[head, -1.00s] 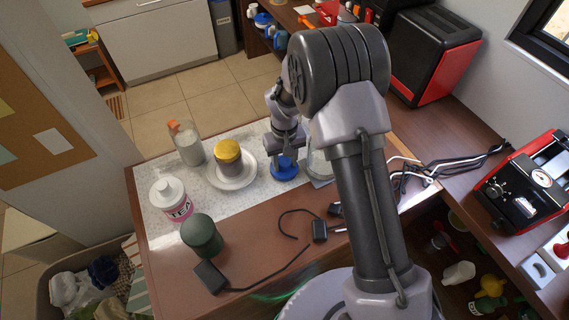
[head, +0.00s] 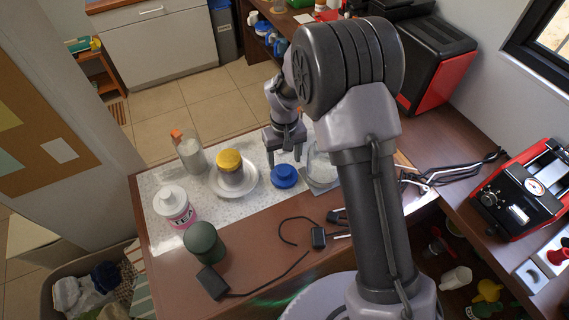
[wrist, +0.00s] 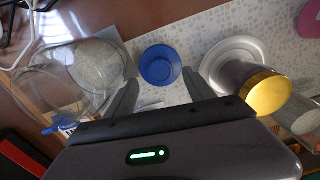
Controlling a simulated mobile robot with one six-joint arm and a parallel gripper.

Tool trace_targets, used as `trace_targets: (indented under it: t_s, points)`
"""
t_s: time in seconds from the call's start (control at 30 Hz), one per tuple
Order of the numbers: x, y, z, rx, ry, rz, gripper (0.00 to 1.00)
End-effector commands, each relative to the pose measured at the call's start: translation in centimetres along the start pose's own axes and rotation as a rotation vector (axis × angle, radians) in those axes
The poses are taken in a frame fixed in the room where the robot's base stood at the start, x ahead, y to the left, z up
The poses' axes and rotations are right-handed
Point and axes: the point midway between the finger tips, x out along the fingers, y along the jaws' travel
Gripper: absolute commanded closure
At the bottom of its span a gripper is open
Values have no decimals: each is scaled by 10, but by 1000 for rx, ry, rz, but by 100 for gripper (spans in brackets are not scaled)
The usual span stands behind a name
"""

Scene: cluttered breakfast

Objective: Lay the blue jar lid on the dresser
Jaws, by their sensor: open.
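The blue jar lid (head: 285,176) lies on the speckled pale runner (head: 262,201) on the dresser (head: 250,250). In the wrist view the lid (wrist: 160,65) shows as a round blue piece ahead of and between my fingers. My gripper (head: 285,160) is open and empty, its fingers apart just behind and above the lid. In the wrist view my gripper's fingertips (wrist: 157,86) stand on either side, with the lid apart from them.
A yellow-lidded jar (head: 229,168) on a white plate (head: 246,192) stands left of the lid. A glass jar (head: 320,168) stands close on its right. The brown front area has some clear room.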

Motion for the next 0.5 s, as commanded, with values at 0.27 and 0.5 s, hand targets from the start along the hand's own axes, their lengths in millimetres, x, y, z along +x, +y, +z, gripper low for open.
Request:
trace_targets:
  t_s: [0.27, 0.5]
  points:
    - [-58, 0, 0, 0, 1, 0, 37]
    - [-176, 13, 44, 165, 135, -33, 37]
